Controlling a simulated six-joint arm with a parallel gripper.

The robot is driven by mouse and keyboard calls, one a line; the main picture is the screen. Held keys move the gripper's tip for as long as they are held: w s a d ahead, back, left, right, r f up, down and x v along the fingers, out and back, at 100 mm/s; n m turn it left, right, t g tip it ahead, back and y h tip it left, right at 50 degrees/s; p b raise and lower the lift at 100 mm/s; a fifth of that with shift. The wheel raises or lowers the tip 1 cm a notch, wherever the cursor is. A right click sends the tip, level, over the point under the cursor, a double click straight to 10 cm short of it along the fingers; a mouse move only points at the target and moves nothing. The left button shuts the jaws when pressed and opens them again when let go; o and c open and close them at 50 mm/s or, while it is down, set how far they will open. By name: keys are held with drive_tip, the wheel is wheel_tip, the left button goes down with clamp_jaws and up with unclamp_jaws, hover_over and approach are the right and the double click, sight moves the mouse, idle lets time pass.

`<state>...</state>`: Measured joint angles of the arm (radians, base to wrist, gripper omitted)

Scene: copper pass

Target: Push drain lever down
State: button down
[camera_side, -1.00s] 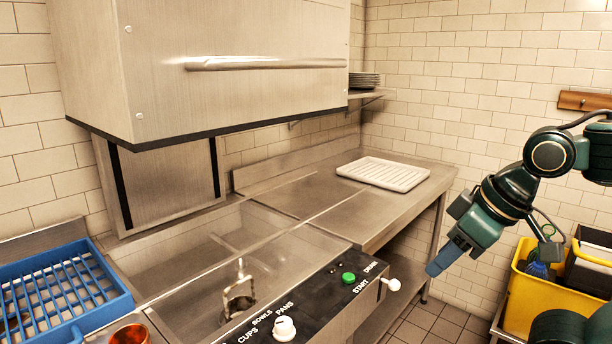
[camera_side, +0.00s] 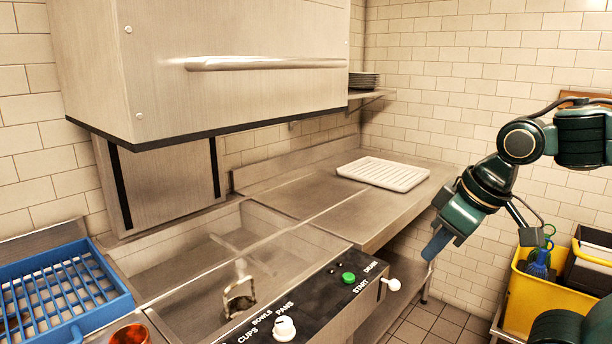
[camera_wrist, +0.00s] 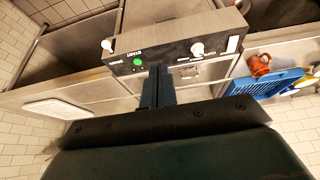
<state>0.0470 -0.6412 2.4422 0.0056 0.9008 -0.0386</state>
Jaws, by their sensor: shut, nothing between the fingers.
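The drain lever (camera_side: 391,284) is a short stub with a white knob at the right end of the black control panel (camera_side: 318,306), beside the DRAIN label. It sticks out to the right at about panel height. In the wrist view the white knob (camera_wrist: 107,45) is at the panel's left end. My gripper (camera_side: 434,246) is shut and empty, its blue fingers pointing down and left. It is above and to the right of the knob, apart from it. In the wrist view my shut fingers (camera_wrist: 157,88) point toward the panel, right of the knob.
A green START button (camera_side: 348,278) and a white dial (camera_side: 284,328) sit on the panel. A white rack (camera_side: 384,173) lies on the steel counter. A blue rack (camera_side: 62,292) and copper cup (camera_side: 130,336) are at left. A yellow bin (camera_side: 550,291) stands right.

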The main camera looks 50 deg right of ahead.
drive_tip(key=w+d+f+g, duration=0.1)
drive_tip(key=w+d+g, duration=0.1)
drive_tip(key=w+d, duration=0.3)
drive_tip(key=m+g, duration=0.1)
drive_tip(key=g, duration=0.3)
hover_over(390, 283)
wheel_tip(390, 283, down, 15)
drive_tip(key=shift+w+d+f, duration=0.3)
drive_tip(key=shift+d, duration=0.25)
drive_tip(key=shift+f, duration=0.15)
drive_tip(key=shift+s+f, duration=0.2)
drive_tip(key=shift+f, duration=1.45)
drive_tip(key=shift+s+f, duration=0.15)
drive_tip(key=shift+f, duration=1.5)
drive_tip(key=shift+f, duration=0.1)
